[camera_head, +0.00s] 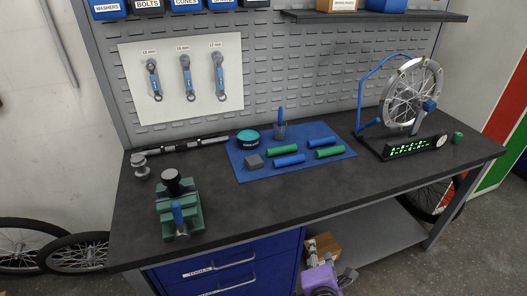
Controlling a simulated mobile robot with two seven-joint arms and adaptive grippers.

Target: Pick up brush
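A slim blue upright item (281,115), which looks like the brush, stands in a small dark cup (280,131) at the back of the blue mat (247,171). Its lower end is hidden in the cup, and it is too small to make out bristles. Neither of my grippers shows in the head view.
On the mat are a teal tin (247,137), a grey block (254,161) and several green and blue grips (289,160). A green vise (180,212) stands front left, a wheel stand (402,146) right. The front middle of the dark workbench (290,205) is clear.

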